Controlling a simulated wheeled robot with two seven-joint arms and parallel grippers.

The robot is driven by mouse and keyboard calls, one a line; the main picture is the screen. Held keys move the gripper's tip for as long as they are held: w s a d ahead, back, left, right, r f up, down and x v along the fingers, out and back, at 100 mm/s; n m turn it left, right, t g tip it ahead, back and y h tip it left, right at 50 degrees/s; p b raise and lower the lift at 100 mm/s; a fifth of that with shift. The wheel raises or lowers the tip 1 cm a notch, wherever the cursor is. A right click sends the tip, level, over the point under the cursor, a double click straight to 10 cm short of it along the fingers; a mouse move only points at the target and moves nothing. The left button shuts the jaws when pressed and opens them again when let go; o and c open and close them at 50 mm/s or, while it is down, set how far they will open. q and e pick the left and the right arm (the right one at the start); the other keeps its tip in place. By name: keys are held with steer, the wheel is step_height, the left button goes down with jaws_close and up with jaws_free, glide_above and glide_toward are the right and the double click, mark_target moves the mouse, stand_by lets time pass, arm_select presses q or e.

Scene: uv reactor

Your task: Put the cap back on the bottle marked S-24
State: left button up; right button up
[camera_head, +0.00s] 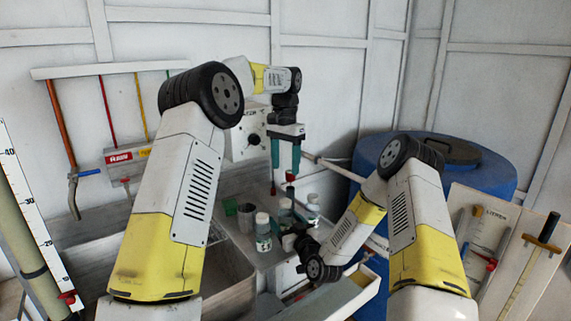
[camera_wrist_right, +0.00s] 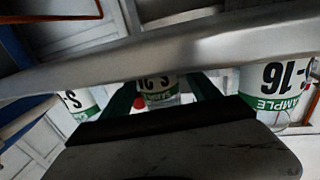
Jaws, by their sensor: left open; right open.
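Three small sample bottles stand on the grey bench in the head view: a left one (camera_head: 263,232), a middle one (camera_head: 285,207) and a right one (camera_head: 313,205). In the right wrist view, a bottle with an upside-down label starting "S-2" (camera_wrist_right: 156,88) shows between my right gripper's fingers; its last digit is unclear. My right gripper (camera_head: 289,228) is open, low beside the bottles. My left gripper (camera_head: 285,168) is open, pointing down above the middle bottle, with a small red item (camera_head: 290,177) just under its fingertips. I cannot tell which piece is the loose cap.
A bottle marked -16 (camera_wrist_right: 278,88) stands at the right in the wrist view, another (camera_wrist_right: 78,102) at the left. A green cup (camera_head: 230,206) and grey cup (camera_head: 246,217) stand left of the bottles. A blue barrel (camera_head: 475,165) and open drawer (camera_head: 345,298) lie to the right.

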mark_target(292, 214)
steer(key=v, duration=0.7)
steer(key=shift+s+d, duration=0.2)
steer(key=shift+s, duration=0.05)
